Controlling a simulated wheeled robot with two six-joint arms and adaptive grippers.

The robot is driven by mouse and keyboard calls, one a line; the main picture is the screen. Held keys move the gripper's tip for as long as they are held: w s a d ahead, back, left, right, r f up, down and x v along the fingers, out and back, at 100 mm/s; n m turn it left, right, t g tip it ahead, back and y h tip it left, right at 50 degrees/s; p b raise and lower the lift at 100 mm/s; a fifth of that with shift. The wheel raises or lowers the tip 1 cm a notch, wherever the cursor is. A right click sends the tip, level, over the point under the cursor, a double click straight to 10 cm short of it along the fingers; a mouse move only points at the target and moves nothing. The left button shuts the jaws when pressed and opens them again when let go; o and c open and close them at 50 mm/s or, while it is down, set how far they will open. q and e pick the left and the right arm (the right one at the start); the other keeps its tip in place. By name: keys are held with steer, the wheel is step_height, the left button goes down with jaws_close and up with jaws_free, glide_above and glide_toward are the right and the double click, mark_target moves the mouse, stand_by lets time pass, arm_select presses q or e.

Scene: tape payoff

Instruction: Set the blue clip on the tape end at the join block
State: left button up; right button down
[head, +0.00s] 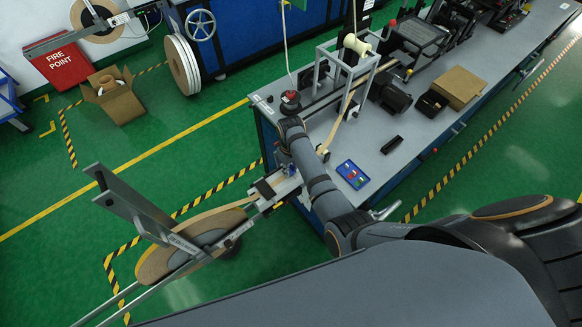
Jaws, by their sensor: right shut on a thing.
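My right gripper (286,166) is at the front left corner of the bench, at the end of the arm that comes in from the right. It is shut on a small blue thing, which looks like the blue clip (292,170), mostly hidden by the fingers. Right below it is the pale join block (284,187), partly covered by the gripper; I cannot tell whether the clip touches it. A tan tape reel (160,262) hangs on a metal frame to the lower left. The tape end is too small to make out. My left gripper is not in view.
A blue tray (353,174) with several small coloured pieces lies on the grey bench (425,139), right of my forearm. A black block (392,145), a cardboard box (458,87) and a guide frame with a white roller (357,45) stand farther back.

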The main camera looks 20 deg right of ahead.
steer(key=c, duration=1.1)
jaws_free()
steer(key=shift+o, duration=0.2)
step_height(320, 180, up, 7)
steer(key=shift+r, duration=0.2)
